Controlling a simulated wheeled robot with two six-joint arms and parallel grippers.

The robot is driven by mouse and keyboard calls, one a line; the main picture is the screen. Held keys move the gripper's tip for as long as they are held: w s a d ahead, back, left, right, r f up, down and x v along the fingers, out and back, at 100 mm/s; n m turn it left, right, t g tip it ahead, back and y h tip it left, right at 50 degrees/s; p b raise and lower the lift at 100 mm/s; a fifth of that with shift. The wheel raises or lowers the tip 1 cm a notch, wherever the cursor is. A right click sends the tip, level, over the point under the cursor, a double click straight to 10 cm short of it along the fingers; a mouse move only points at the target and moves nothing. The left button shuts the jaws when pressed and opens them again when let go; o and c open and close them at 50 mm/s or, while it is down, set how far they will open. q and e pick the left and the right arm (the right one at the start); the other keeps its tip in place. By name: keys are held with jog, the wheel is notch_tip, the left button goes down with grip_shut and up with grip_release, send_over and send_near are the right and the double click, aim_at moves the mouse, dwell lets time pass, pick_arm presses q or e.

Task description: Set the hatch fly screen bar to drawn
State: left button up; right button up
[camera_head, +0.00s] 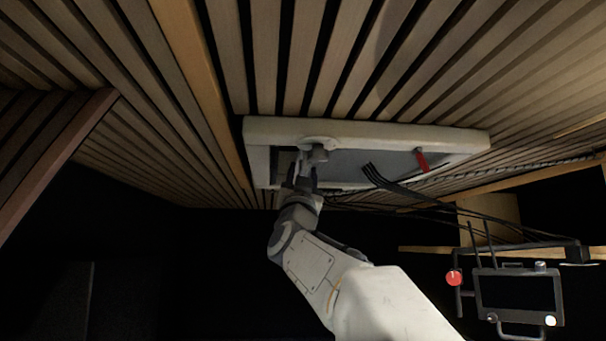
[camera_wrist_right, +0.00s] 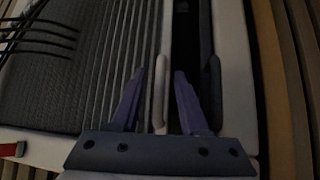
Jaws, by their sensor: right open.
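The roof hatch has a pale frame (camera_head: 400,133) on the slatted ceiling in the head view. A grey panel (camera_head: 375,162) covers most of its opening. My right gripper (camera_head: 303,168) reaches up to the hatch's left part, and its jaws are open. In the right wrist view its two fingers (camera_wrist_right: 158,76) stand either side of a pale upright bar grip (camera_wrist_right: 160,105), apparently the fly screen bar's; contact is unclear. A pleated screen (camera_wrist_right: 125,50) lies left of it. A dark gap (camera_wrist_right: 186,40) and a grey rounded grip (camera_wrist_right: 212,90) lie right. My left gripper is out of view.
A red latch (camera_head: 421,160) sits at the hatch's right part. Black, antenna-like rods (camera_head: 385,180) cross below the panel. A dark-screened device (camera_head: 517,292) with a red knob (camera_head: 454,278) is at lower right. A wooden beam (camera_head: 200,80) runs left of the hatch.

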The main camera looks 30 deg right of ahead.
jog(key=b+v, duration=0.6)
jog(key=v, duration=0.4)
jog(key=shift+s, duration=0.1)
